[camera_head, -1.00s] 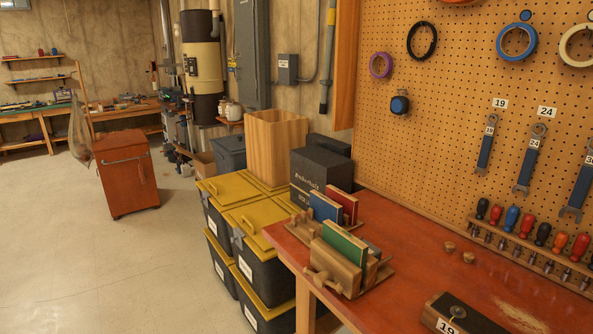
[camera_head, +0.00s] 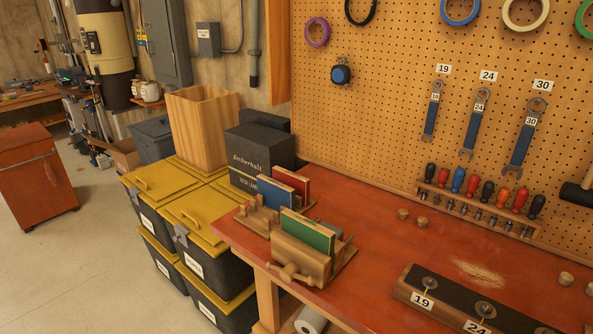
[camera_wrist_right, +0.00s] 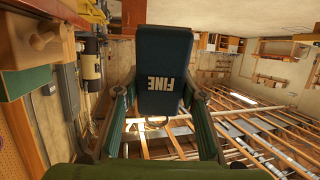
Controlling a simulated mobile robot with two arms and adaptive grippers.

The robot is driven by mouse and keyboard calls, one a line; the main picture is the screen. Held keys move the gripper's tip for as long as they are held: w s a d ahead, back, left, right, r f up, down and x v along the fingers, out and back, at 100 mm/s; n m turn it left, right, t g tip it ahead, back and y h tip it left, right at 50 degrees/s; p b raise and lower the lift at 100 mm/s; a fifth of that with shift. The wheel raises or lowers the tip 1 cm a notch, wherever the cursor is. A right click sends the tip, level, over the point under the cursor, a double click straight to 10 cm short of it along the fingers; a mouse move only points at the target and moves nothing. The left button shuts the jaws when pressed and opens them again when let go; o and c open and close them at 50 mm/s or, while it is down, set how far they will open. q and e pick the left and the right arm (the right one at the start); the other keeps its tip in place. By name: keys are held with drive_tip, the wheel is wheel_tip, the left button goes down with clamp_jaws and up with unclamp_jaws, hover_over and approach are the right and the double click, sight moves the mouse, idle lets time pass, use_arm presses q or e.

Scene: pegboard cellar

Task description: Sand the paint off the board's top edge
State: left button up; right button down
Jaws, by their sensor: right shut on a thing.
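A green board (camera_head: 308,232) stands upright in a wooden clamp (camera_head: 300,259) at the near left end of the red workbench (camera_head: 375,262). A blue board (camera_head: 276,194) and a red board (camera_head: 291,181) stand behind it in similar wooden holders. Their top edges look pale, but paint on them is too small to tell. In the right wrist view my right gripper (camera_wrist_right: 160,108) is shut on a dark blue sanding block (camera_wrist_right: 155,55) marked "FINE". My left gripper is out of view.
A dark box (camera_head: 258,160) stands behind the boards. Yellow-lidded bins (camera_head: 196,224) stand left of the bench. A long block with number tags (camera_head: 450,296) lies at front right; round wooden knobs (camera_head: 404,214) lie nearby. The bench middle is mostly clear.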

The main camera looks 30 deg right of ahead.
drive_tip(key=n+g+y, duration=0.1)
drive_tip(key=d+f+n+g, duration=0.1)
drive_tip(key=n+g, duration=0.1)
drive_tip(key=shift+s+g+y, duration=0.15)
drive_tip(key=shift+g+y, duration=0.15)
drive_tip(key=shift+y, duration=0.1)
drive_tip(key=n+g, duration=0.1)
drive_tip(key=d+n+g, duration=0.1)
drive_tip(key=g, duration=0.1)
drive_tip(key=shift+s+f+n+y+p, duration=0.1)
drive_tip(key=shift+f+n+y+p, duration=0.25)
drive_tip(key=shift+n+y+p, duration=0.05)
drive_tip(key=shift+s+d+f+n+g, duration=0.15)
drive_tip(key=shift+n+g, duration=0.15)
drive_tip(key=shift+g, duration=0.2)
